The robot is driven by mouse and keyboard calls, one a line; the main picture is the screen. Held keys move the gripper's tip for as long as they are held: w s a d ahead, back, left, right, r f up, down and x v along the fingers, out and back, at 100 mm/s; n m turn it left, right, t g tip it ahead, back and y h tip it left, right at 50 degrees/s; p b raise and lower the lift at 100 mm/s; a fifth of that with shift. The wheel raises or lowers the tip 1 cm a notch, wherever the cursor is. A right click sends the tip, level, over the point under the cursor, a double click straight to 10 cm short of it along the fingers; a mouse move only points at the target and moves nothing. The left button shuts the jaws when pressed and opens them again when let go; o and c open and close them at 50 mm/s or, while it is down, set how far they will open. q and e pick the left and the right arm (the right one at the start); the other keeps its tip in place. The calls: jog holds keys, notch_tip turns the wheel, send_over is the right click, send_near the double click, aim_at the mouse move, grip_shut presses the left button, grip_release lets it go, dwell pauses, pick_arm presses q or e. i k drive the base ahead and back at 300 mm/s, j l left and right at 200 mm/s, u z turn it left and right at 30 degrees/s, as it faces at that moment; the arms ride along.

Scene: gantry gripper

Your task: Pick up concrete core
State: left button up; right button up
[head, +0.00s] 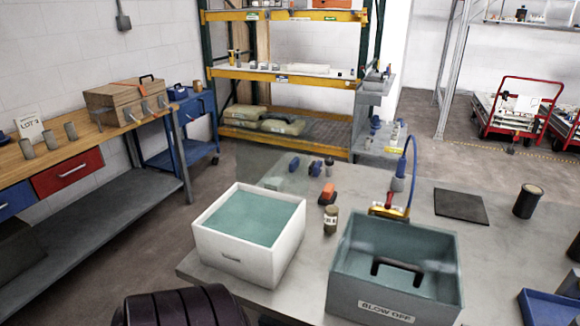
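A small grey-brown cylinder (331,221) with a pale label stands upright on the grey table, between the white bin and the grey-green "BLOW OFF" bin. It looks like a concrete core. Several similar plain grey cylinders (50,140) stand upright on the wooden workbench at the left, beside a "LOT 3" card. I cannot tell from the view which of these the task means. A black ribbed shape at the bottom left looks like part of my arm. No fingertips of either gripper show, and nothing is seen touching the cylinders.
The white bin (274,271) holds greenish liquid. The "BLOW OFF" bin (385,308) has a black handle bar inside. A blue-hosed tool (397,185), a dark mat (461,206), a black cup (528,201) and several small blue and orange items share the grey table (430,190).

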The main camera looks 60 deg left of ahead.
aim_at(331, 216)
jog(key=u, duration=1.65)
